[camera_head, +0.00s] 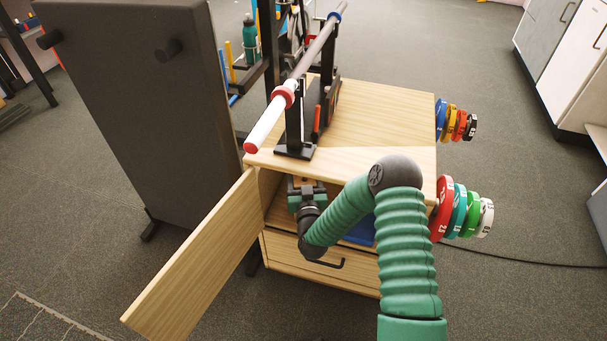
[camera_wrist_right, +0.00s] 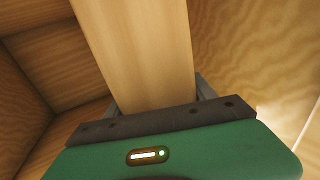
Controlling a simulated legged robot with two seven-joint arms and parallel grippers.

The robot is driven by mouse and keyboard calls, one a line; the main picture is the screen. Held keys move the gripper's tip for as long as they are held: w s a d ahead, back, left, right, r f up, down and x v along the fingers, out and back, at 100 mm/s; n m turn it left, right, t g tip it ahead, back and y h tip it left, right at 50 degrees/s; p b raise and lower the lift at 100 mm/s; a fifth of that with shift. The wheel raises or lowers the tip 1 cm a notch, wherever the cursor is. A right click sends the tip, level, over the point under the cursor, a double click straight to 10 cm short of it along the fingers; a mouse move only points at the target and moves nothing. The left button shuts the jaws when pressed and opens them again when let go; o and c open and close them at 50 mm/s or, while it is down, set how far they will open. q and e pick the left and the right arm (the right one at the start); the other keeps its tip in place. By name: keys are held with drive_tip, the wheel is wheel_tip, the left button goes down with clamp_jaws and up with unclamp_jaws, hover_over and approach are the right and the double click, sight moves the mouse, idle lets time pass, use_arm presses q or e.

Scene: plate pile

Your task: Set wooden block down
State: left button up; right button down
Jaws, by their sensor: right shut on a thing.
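The wooden block (camera_wrist_right: 140,50) is a long, pale piece in the right wrist view. It stretches away from my right gripper (camera_wrist_right: 155,108), which is shut on its near end. In the head view my right gripper (camera_head: 307,186) is inside the open upper compartment of the wooden cabinet (camera_head: 385,120), near its left side. My green arm reaches in from the front and hides much of the opening. Wooden walls surround the block in the wrist view. I cannot tell whether the block touches the compartment floor. My left gripper is not in view.
The cabinet door (camera_head: 195,255) stands open to the left. A closed drawer (camera_head: 290,255) is below the compartment, and something blue (camera_head: 361,231) lies inside. A barbell (camera_head: 300,75) rests on a stand on top. Colored weight plates (camera_head: 443,205) hang at the right side.

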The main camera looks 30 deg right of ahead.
drive_tip(key=shift+f, duration=0.15)
drive_tip(key=shift+c, duration=1.5)
unclamp_jaws()
drive_tip(key=shift+o, duration=0.3)
drive_tip(key=shift+s, duration=0.1)
